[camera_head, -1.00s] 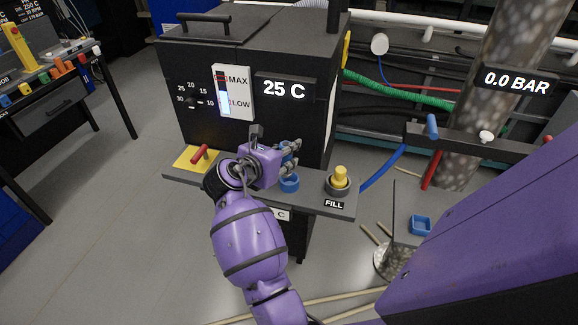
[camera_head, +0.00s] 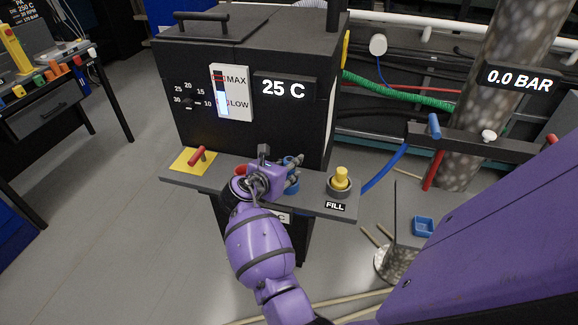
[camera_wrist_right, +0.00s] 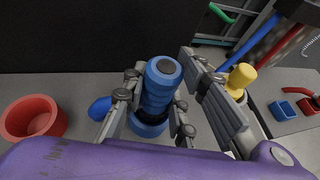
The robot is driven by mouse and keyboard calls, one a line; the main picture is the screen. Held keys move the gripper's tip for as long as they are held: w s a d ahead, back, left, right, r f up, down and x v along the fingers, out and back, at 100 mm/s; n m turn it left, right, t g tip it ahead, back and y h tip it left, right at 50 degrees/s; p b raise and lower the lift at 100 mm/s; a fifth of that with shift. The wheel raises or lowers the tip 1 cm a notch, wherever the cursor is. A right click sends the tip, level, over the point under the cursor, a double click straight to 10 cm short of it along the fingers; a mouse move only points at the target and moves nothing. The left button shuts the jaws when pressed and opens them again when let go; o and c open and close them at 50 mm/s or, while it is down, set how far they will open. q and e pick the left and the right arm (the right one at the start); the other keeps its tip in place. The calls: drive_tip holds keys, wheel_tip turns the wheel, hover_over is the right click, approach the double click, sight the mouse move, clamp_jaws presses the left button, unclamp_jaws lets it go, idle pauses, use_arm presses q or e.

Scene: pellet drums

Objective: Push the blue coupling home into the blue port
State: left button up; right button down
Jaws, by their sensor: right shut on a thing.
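The blue coupling (camera_wrist_right: 160,85) is a ribbed blue cylinder with a dark centre on top, standing between the fingers of my right gripper (camera_head: 293,174) in the right wrist view. The gripper is shut on it. A wider blue ring (camera_wrist_right: 148,126), seemingly the blue port, lies directly below the coupling in the wrist view. The fingers partly cover where they meet, so I cannot tell whether the coupling is fully seated. My left gripper is not in view.
On the grey shelf (camera_head: 235,190), a yellow button (camera_head: 341,175) marked FILL stands right of my gripper. A red lever (camera_head: 196,156) on a yellow plate is to the left. The black cabinet (camera_head: 250,60) rises behind. A blue hose (camera_head: 385,168) runs off to the right.

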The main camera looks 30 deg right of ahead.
drive_tip(key=shift+f, duration=0.15)
drive_tip(key=c, duration=1.4)
unclamp_jaws()
drive_tip(key=shift+f, duration=0.1)
drive_tip(key=shift+r, duration=0.2)
drive_tip(key=v, duration=1.2)
